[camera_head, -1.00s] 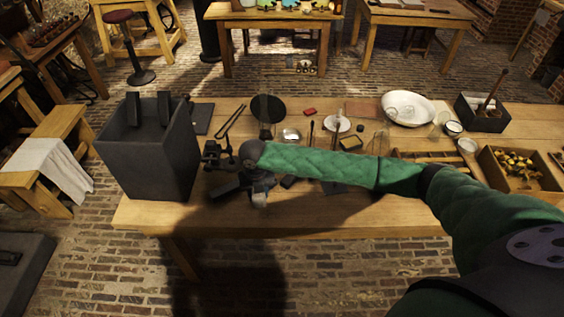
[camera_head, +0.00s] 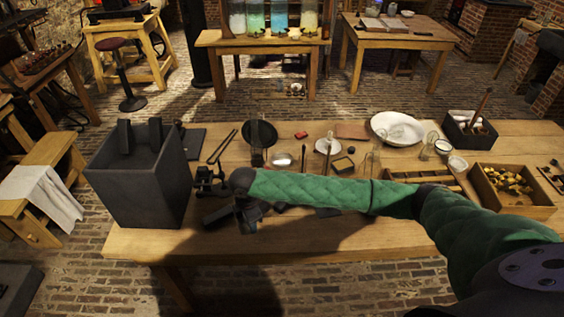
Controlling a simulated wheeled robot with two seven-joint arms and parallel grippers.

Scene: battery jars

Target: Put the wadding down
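My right arm reaches in from the right in a green quilted sleeve. Its dark gripper (camera_head: 246,214) is over the near left part of the wooden workbench (camera_head: 330,238), just right of a grey open-topped box (camera_head: 136,190). The fingers are dark and blend with dark items below, so I cannot tell whether they are open or shut or hold anything. I cannot make out any wadding for certain; it may be hidden by the gripper or too small to see. My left gripper is not in view.
Behind the arm are a black round disc (camera_head: 261,133), a small metal dish (camera_head: 283,160), a white plate (camera_head: 327,146) and a white basin (camera_head: 397,128). A dark box (camera_head: 469,133) and a wooden tray (camera_head: 520,205) stand at right. The bench's front strip is mostly clear.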

